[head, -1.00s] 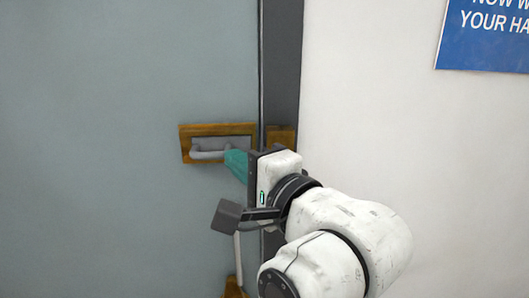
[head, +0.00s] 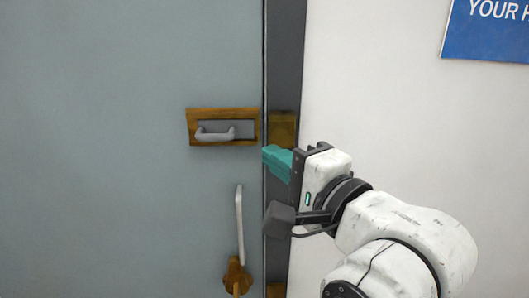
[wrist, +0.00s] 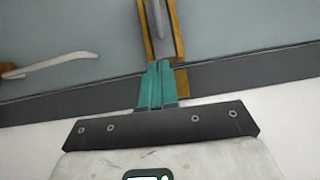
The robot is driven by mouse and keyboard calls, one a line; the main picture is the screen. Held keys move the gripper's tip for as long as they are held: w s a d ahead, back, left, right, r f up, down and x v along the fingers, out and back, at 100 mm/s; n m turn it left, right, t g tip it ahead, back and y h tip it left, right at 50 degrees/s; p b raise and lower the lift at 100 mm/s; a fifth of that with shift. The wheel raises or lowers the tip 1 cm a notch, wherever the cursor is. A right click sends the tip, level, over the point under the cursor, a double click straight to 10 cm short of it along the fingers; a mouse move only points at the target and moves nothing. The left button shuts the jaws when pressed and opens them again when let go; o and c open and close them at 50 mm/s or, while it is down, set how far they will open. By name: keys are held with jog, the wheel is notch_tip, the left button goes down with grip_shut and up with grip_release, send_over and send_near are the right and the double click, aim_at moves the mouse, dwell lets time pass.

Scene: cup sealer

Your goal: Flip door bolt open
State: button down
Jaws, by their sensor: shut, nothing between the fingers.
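The door bolt (head: 215,134) is a grey handle inside a brass-coloured frame (head: 194,115) on the grey door. The handle sits toward the left part of the frame's slot, with a gap to its right. The brass strike plate (head: 283,130) is on the dark door post. My gripper (head: 271,154), with teal fingers, is shut and empty. It is below and right of the bolt frame, over the door's edge, and appears apart from the handle. In the wrist view the fingers (wrist: 157,68) point toward the frame's end, and the bolt handle (wrist: 158,18) shows beyond them.
A long pale door handle (head: 239,215) on a brass mount is below the bolt. The dark door post (head: 284,60) runs vertically beside the door. A blue sign (head: 490,35) hangs on the white wall at upper right. The door surface left of the bolt is clear.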

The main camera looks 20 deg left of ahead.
jog(key=v, duration=0.6)
jog(key=shift+d+b, duration=0.3)
jog(key=shift+b, duration=0.1)
